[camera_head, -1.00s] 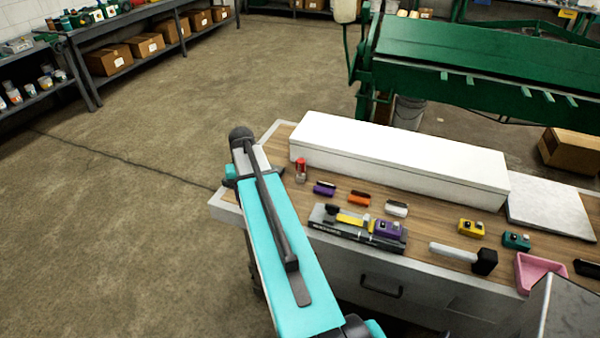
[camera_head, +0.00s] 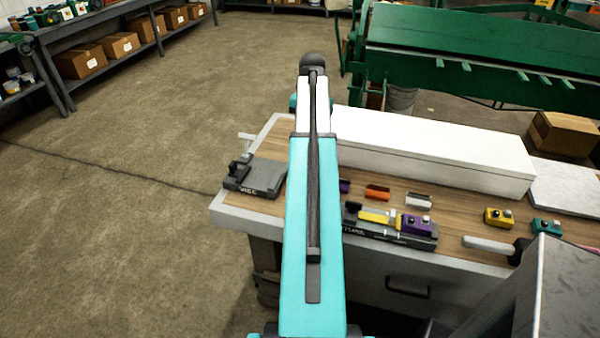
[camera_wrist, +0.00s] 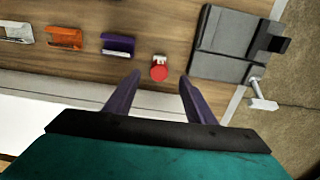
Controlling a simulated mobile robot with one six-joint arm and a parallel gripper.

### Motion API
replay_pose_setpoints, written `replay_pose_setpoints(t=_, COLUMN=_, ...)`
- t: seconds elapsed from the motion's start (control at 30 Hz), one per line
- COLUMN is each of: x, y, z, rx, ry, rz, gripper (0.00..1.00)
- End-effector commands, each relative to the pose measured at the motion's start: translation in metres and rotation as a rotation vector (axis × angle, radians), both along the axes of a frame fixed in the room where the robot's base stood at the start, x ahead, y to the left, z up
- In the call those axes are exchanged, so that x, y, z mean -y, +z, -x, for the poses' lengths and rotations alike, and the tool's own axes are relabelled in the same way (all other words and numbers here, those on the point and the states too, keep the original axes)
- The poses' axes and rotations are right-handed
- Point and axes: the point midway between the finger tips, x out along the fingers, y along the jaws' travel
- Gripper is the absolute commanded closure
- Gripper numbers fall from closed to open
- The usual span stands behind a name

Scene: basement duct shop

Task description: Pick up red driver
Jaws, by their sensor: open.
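The red driver (camera_wrist: 159,69) shows in the wrist view as a round red top with a small pale part behind it, on the wooden bench top. It is just beyond and between the tips of my gripper (camera_wrist: 159,80), which is open and empty with its two purple fingers apart. I cannot tell the height between the fingers and the driver. In the head view my arm hides the driver and my gripper.
A dark vise (camera_head: 256,178) stands at the bench's left end, close beside the driver. Purple (camera_wrist: 118,44), orange (camera_wrist: 64,38) and white (camera_wrist: 16,32) holders lie in a row. A long white box (camera_head: 430,150) runs along the back. A fixture (camera_head: 412,240) sits in front.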

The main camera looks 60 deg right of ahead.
Motion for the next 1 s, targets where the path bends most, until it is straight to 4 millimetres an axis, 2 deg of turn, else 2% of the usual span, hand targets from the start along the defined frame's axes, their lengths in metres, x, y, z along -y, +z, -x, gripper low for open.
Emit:
replay_pose_setpoints(t=0.13, x=0.007, y=0.002, z=0.008, rx=0.0, ry=-0.019, rz=0.0, gripper=0.5)
replay_pose_setpoints(t=0.57, x=0.005, y=0.0, z=0.006, rx=0.0, ry=-0.015, rz=-0.001, gripper=0.5)
replay_pose_setpoints(t=1.0, x=0.004, y=-0.042, z=0.005, rx=-0.002, ry=-0.013, rz=-0.002, gripper=0.5)
